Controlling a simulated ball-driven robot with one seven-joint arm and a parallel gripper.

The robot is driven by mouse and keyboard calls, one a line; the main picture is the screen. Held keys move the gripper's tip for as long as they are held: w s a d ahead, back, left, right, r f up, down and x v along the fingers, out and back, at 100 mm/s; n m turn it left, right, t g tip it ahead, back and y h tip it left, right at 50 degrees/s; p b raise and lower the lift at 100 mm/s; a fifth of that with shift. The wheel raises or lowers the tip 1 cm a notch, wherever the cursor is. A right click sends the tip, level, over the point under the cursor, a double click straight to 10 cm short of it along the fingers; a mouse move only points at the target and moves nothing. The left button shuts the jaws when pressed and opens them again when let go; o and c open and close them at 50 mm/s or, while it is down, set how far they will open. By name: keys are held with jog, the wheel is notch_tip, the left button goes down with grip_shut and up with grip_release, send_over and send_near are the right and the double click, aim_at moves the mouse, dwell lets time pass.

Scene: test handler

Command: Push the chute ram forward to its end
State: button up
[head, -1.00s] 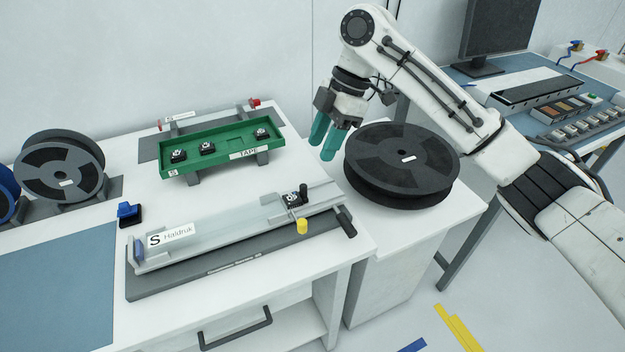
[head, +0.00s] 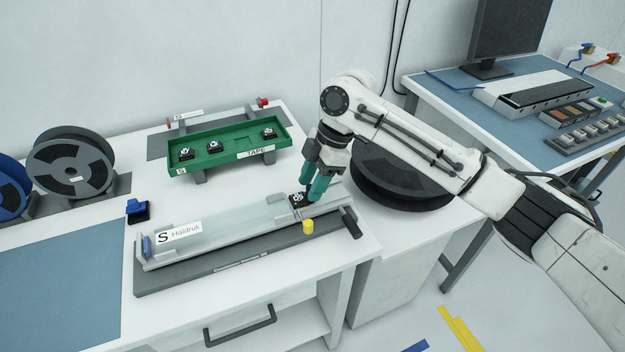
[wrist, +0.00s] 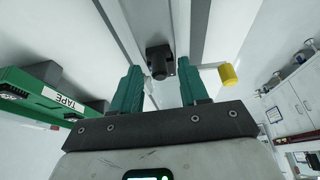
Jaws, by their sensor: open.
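The long pale chute (head: 232,229), with a label reading Haldruk, lies on the white table. Near its right end sits a small black piece (head: 296,203) with a white mark. A yellow knob (head: 308,227) sticks out from the near side there; it appears to belong to the ram, whose body is hard to make out. My gripper (head: 311,194) is open, teal fingers pointing down at the chute's right end, close behind the black piece. In the wrist view a black block (wrist: 158,62) shows between the spread fingertips, and the yellow knob (wrist: 229,76) is right of them. Contact cannot be told.
A green tray (head: 225,160) labelled TAPE, holding several black pieces, stands behind the chute. A large black reel (head: 410,190) lies right of it, partly behind my arm. A blue-topped block (head: 137,210) and upright reels (head: 72,165) are at left. A black handle (head: 350,222) is at the chute's right end.

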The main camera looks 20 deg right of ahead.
aim_at(295, 199)
jog(key=shift+c, duration=0.4)
grip_shut()
jog(key=a+p, duration=0.1)
jog(key=a, duration=0.3)
jog(key=shift+r, duration=0.1)
jog(key=shift+o, duration=0.4)
grip_release()
